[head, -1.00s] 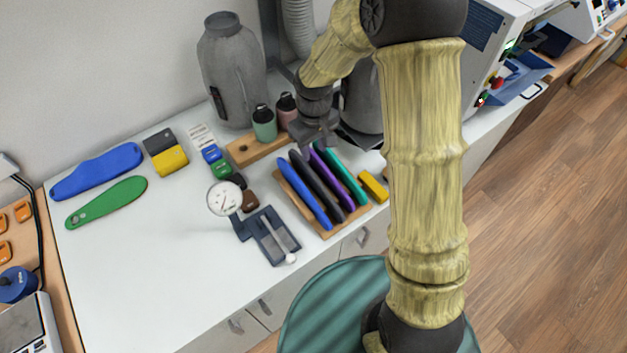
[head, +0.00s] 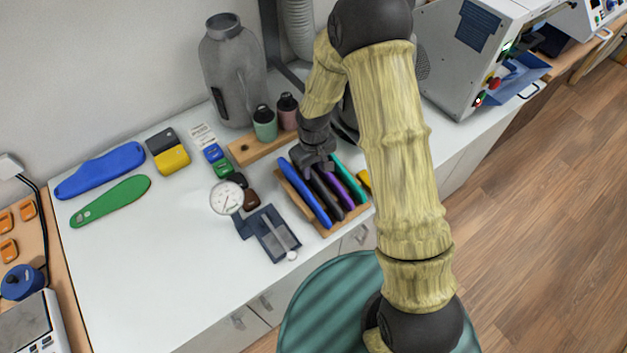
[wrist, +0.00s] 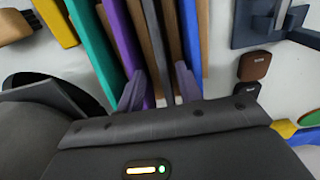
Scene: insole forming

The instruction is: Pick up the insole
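Several insoles stand on edge in a wooden rack (head: 327,231): blue (head: 303,192), black (head: 325,197), purple (head: 345,188) and teal (head: 350,174). My gripper (head: 319,168) is over the far end of the rack and hides part of the insoles there. In the wrist view, my gripper (wrist: 165,92) has its two fingers apart. The dark insole (wrist: 172,35) runs between them, with purple (wrist: 122,38) by the left finger and blue (wrist: 190,40) by the right. I cannot tell whether the fingers touch any insole.
A blue insole (head: 99,171) and a green insole (head: 110,201) lie flat at the left. A dial gauge (head: 226,197) stands left of the rack. Two bottles (head: 265,123) stand in a wooden block behind it. The table's left middle is clear.

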